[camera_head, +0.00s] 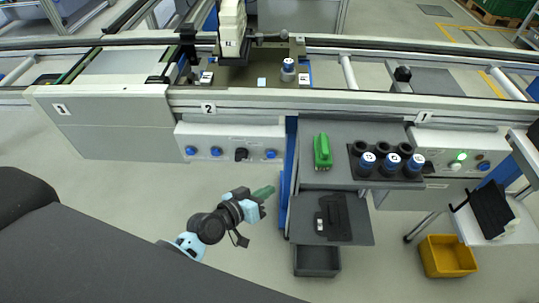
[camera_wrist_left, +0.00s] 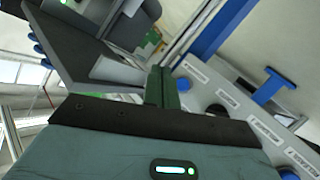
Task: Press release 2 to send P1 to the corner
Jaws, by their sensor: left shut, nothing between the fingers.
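The station 2 panel (camera_head: 230,136) is a white box under the conveyor edge, below the label "2". It carries blue buttons, one at its right end (camera_head: 270,154), and a black knob (camera_head: 241,154). In the left wrist view the shut green fingers (camera_wrist_left: 162,88) point toward a labelled panel (camera_wrist_left: 235,105) with blue buttons. A pallet (camera_head: 262,83) sits on the line above the panel; its name is not readable.
A grey workbench (camera_head: 335,130) with a green object (camera_head: 322,151) and several blue-capped cylinders stands right of my left gripper. A blue post (camera_head: 290,150) stands between panel and bench. A yellow bin (camera_head: 447,256) is on the floor at right. Floor below the panel is clear.

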